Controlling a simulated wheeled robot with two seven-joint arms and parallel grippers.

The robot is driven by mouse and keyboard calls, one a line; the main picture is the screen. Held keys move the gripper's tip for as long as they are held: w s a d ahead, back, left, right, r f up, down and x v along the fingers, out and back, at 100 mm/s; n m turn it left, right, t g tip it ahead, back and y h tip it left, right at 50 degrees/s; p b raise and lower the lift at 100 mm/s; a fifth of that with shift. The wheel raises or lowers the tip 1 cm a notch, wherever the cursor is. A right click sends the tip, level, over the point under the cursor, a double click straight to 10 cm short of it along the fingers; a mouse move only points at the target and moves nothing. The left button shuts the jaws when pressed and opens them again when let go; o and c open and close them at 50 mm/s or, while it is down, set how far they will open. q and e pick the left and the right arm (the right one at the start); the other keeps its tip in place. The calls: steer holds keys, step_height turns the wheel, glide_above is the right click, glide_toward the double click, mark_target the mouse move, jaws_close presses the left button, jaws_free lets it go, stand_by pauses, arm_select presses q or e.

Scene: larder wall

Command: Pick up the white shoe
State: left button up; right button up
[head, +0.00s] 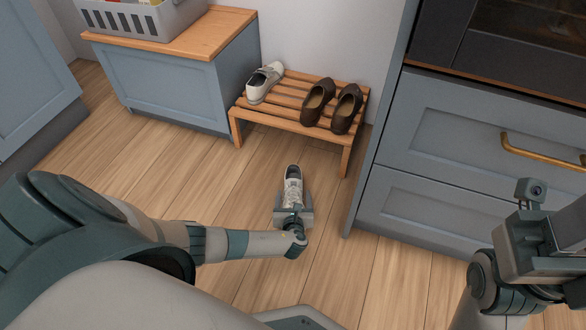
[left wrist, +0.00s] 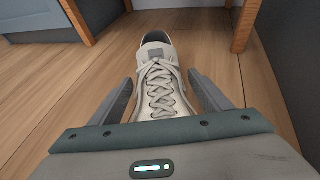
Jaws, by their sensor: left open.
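A white lace-up shoe (head: 292,184) is low over or on the wooden floor, in front of the rack. My left gripper (head: 293,204) is at the shoe's near end. In the left wrist view its open fingers (left wrist: 163,90) stand on either side of the shoe, with a gap at each side. The shoe's near end is hidden by the gripper body. Another white shoe (head: 264,83) sits on the rack's left end. My right gripper (head: 535,232) is at the right edge, its jaws unclear.
A slatted wooden rack (head: 287,110) also holds a pair of dark brown shoes (head: 333,105). A blue cabinet (head: 172,90) with a grey basket (head: 140,27) stands at left. Grey-blue drawers (head: 450,150) stand at right. The floor left of the shoe is clear.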

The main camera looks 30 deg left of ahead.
arm_select(q)
steer(key=c, duration=1.3)
steer(key=shift+c, duration=0.2)
steer(key=shift+r, duration=0.1)
